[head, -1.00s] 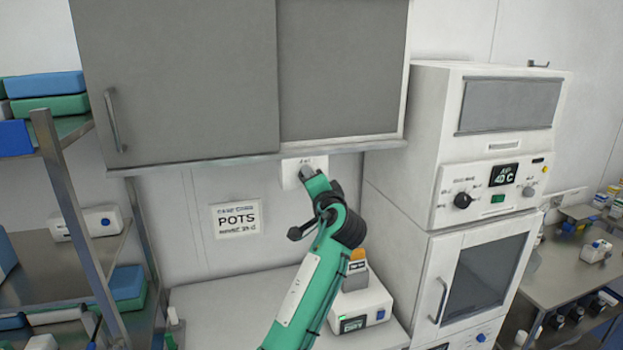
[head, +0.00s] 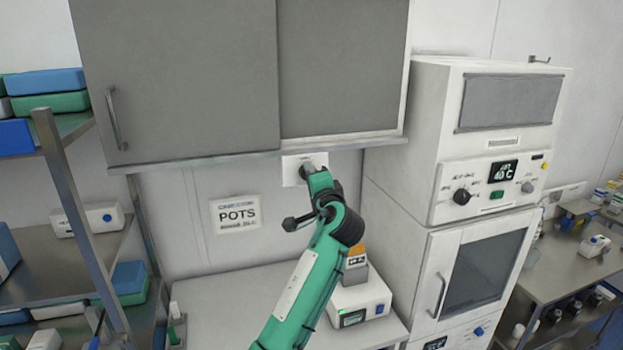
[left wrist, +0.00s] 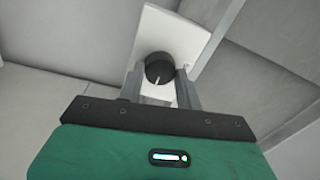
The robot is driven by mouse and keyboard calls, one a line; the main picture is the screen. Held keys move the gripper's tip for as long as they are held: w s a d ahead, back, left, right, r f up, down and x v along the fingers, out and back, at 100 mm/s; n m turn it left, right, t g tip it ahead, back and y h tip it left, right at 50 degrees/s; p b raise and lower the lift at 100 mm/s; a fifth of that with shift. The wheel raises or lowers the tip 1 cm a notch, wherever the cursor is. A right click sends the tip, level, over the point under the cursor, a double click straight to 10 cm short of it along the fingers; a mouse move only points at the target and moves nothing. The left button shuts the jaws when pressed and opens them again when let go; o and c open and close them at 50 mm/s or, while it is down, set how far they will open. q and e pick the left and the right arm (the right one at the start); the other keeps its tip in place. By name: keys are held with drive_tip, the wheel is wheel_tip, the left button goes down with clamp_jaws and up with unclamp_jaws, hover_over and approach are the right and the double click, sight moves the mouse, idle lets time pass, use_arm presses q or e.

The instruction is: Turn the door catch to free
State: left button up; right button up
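The door catch appears to be a round black knob (left wrist: 159,69) with a white pointer line, on a white plate (left wrist: 165,37). In the head view the plate (head: 291,169) sits on the wall just under the grey wall cabinet, and the knob (head: 307,171) is partly covered by my gripper. My left gripper (left wrist: 160,92) points at the knob, with one finger on each side of it. The fingers are apart, and narrow gaps seem to show between them and the knob. The pointer leans slightly off straight down the picture. My right gripper is not in view.
The grey cabinet (head: 185,80) overhangs the plate closely. A white oven unit (head: 425,150) stands to the right. A small white device (head: 360,300) sits on the bench below my arm. A metal shelf rack (head: 75,190) stands at left.

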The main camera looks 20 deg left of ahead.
use_arm(q)
drive_tip(key=o, duration=0.4)
drive_tip(key=r+b+v, duration=0.1)
drive_tip(key=b+v, duration=0.6)
drive_tip(key=v, duration=0.6)
drive_tip(key=shift+s+d+f, duration=0.2)
drive_tip(key=shift+s+f, duration=0.1)
drive_tip(key=shift+f, duration=0.15)
